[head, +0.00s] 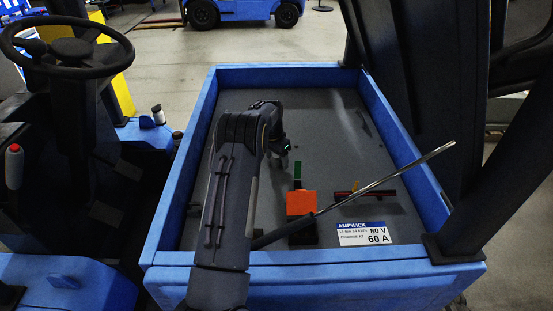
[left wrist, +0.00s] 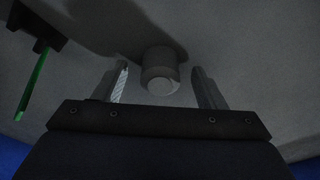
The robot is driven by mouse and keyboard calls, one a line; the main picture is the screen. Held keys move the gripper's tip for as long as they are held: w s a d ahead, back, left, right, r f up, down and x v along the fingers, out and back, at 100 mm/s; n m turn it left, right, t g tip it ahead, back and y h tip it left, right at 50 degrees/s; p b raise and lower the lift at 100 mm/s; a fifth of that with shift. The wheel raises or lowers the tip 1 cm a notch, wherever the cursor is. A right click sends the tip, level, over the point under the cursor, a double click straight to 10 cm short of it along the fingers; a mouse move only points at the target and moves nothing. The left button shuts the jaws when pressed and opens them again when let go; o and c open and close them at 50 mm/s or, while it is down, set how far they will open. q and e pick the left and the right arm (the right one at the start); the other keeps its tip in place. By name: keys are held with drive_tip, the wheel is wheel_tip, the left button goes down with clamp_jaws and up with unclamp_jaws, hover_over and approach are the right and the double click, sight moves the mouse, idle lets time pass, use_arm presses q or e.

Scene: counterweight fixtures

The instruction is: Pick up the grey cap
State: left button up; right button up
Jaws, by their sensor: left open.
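The grey cap (left wrist: 160,66) is a short round cylinder on the grey surface in the left wrist view. My left gripper (left wrist: 161,80) is open, with one finger on each side of the cap in the picture and a gap to it on both sides. I cannot tell how far the fingertips are above the surface. In the head view my left gripper (head: 279,146) points down over the grey deck, and my arm covers much of the area around it. I cannot make out the cap there. My right gripper is not in view.
The grey deck (head: 340,120) has a raised blue rim (head: 290,75). An orange block (head: 300,203), a green upright piece (head: 297,170) and a red bar (head: 350,195) stand nearby. A long metal rod (head: 400,172) slants across the right. The far deck is mostly clear.

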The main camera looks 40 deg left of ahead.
sight(276, 157)
use_arm(q)
drive_tip(key=c, duration=0.7)
drive_tip(key=shift+c, duration=0.2)
drive_tip(key=shift+r, duration=0.25)
drive_tip(key=r, duration=0.1)
drive_tip(key=r+b, duration=0.1)
drive_tip(key=r, duration=0.1)
drive_tip(key=shift+s+d+r, duration=0.15)
drive_tip(key=shift+s+d, duration=0.05)
drive_tip(key=s+d+r+b, duration=0.3)
drive_tip(key=s+d+r, duration=0.5)
drive_tip(key=s+r, duration=0.1)
drive_tip(key=shift+s+d, duration=0.15)
drive_tip(key=shift+s, duration=0.7)
drive_tip(key=shift+b, duration=0.3)
